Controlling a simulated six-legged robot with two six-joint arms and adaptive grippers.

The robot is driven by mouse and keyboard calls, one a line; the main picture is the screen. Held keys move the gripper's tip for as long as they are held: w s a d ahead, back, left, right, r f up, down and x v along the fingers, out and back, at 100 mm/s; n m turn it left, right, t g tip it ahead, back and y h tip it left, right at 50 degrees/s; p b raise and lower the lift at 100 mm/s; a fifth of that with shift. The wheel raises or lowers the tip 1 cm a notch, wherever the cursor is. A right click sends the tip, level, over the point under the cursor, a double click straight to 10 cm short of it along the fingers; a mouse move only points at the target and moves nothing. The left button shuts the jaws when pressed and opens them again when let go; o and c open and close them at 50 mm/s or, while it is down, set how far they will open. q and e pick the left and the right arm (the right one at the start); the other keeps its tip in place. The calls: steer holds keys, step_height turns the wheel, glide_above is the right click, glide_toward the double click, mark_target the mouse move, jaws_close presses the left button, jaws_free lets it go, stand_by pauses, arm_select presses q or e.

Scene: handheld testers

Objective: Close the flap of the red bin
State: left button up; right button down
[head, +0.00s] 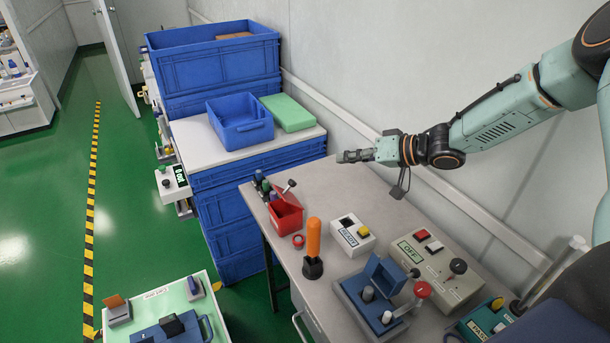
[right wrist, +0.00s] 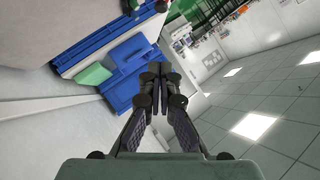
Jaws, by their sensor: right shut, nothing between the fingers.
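The small red bin (head: 287,220) stands on the grey table near its far left corner. Its red flap (head: 288,195) is raised at an angle above the bin, with a dark knob at its top, so the bin looks open. My right gripper (head: 345,157) is shut and empty, in the air above the table's far edge, to the right of the bin and apart from it. Its closed fingers also show in the right wrist view (right wrist: 156,75), where the red bin does not show. My left gripper is not in view.
Stacked blue crates (head: 215,60) stand beyond; a wall (head: 400,60) runs behind.

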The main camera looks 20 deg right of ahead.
steer(key=w+a+f+m+b, duration=0.2)
steer(key=w+a+f+b, duration=0.3)
steer(key=a+f, duration=0.3)
steer(key=shift+w+g, duration=0.3)
steer(key=shift+w, duration=0.5)
